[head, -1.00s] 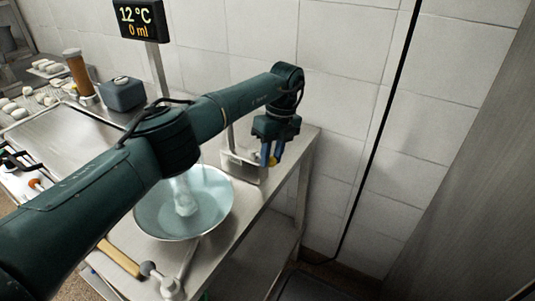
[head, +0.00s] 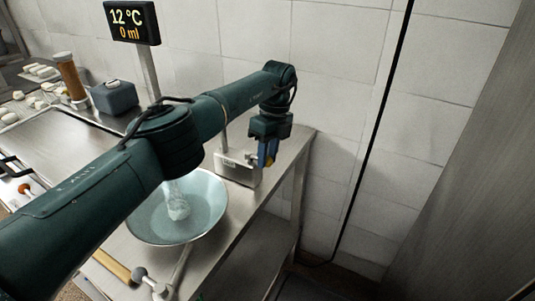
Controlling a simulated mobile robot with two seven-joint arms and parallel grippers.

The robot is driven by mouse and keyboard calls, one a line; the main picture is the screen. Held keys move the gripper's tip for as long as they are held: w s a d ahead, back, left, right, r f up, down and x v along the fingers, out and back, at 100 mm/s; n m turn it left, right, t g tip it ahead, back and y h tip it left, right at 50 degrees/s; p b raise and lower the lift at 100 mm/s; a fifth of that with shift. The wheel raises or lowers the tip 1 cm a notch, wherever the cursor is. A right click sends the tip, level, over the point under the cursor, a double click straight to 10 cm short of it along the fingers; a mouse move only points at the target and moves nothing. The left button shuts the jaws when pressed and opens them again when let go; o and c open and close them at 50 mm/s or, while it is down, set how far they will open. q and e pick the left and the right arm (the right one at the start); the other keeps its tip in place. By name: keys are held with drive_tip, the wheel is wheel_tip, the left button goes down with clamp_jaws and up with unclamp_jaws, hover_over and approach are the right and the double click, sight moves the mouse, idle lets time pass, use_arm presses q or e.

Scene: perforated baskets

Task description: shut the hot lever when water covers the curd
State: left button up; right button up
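A wide metal bowl (head: 150,228) stands on the steel bench, with pale blue water in it. A whitish, translucent stream or lump (head: 176,203) shows in the water; I cannot tell curd from falling water. My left arm hides the spot above it. My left gripper (head: 267,155) points down beside a labelled metal box (head: 238,170) behind the bowl. Its blue fingers overlap in this view, so their gap is unclear. I cannot make out which lever is the hot one. My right gripper is out of view.
A display (head: 132,22) reads 12 °C and 0 ml. A grey container (head: 114,98) and a brown cylinder (head: 71,77) stand at the back left. A wooden handle (head: 111,266) and a grey ball knob (head: 139,274) lie in front of the bowl. A wall is close behind.

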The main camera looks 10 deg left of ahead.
use_arm(q)
drive_tip(key=o, duration=0.4)
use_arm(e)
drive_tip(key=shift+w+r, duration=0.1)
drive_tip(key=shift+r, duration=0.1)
use_arm(q)
drive_tip(key=shift+o, duration=0.2)
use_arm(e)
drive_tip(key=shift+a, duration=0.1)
use_arm(q)
wheel_tip(320, 180, up, 10)
drive_tip(key=shift+b, duration=0.35)
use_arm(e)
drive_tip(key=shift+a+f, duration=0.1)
